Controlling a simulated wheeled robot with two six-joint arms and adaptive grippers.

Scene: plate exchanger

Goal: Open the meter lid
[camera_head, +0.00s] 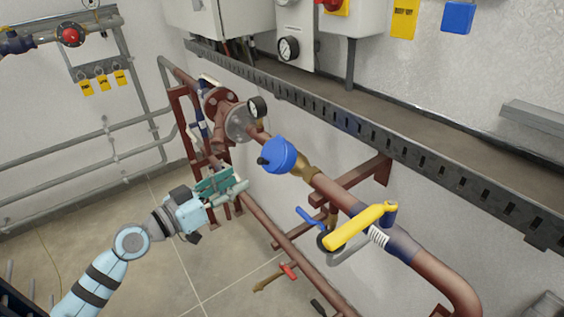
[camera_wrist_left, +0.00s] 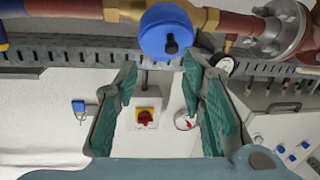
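The meter with its blue round lid (camera_head: 278,155) sits on the red-brown pipe in the middle of the head view. A dark knob sticks out from its left side there. The lid looks shut over the meter; the dial does not show. My right gripper is not in view.
A yellow valve handle (camera_head: 355,228) is on the pipe right of the meter. A brass fitting (camera_head: 304,171), a flange (camera_head: 241,123) and a small gauge (camera_head: 257,107) are near the meter. A slotted tray (camera_head: 330,112) runs along the wall above.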

